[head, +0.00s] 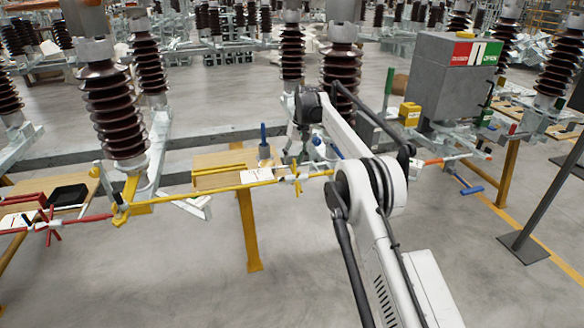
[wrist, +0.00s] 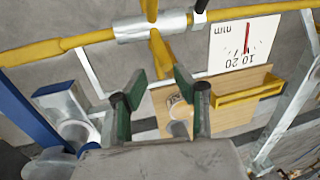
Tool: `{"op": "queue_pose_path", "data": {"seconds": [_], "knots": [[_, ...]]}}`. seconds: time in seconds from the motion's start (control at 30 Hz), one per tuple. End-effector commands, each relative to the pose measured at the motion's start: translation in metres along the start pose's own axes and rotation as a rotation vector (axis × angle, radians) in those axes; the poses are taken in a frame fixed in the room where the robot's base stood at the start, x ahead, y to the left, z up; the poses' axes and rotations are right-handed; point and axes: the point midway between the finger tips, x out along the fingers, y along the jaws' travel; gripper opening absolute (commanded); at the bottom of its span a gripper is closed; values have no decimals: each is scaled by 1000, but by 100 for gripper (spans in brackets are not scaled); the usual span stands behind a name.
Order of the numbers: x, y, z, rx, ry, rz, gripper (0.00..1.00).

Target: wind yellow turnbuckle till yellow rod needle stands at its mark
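The yellow rod (head: 215,190) runs level across the head view; it crosses the top of the wrist view (wrist: 40,50). The yellow turnbuckle (head: 297,178), with crossed yellow spokes, has a silver sleeve in the wrist view (wrist: 138,30). A white mm scale card (wrist: 228,36), upside down there, has a red line (wrist: 247,36) near its 10; I cannot tell whether this is needle or mark. My gripper (wrist: 160,76) is open, its green-padded fingers apart. One yellow spoke points between the fingertips in the picture; contact is unclear. In the head view the fingers are not clear.
A wooden board with a yellow holder (wrist: 240,92) sits close behind the right finger. A blue bar (wrist: 30,115) and metal bracket lie left. In the head view, a red rod (head: 85,218) is left and a grey cabinet (head: 445,85) right.

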Motion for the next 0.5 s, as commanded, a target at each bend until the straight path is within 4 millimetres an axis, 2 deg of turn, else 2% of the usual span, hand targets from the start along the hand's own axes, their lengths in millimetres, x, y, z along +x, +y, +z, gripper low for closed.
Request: {"op": "queue_pose_path", "data": {"seconds": [0.03,0.2,0.5], "knots": [[-9,0,0,0,0,0,28],[-25,0,0,1,0,0,28],[-32,0,0,1,0,0,28]]}}
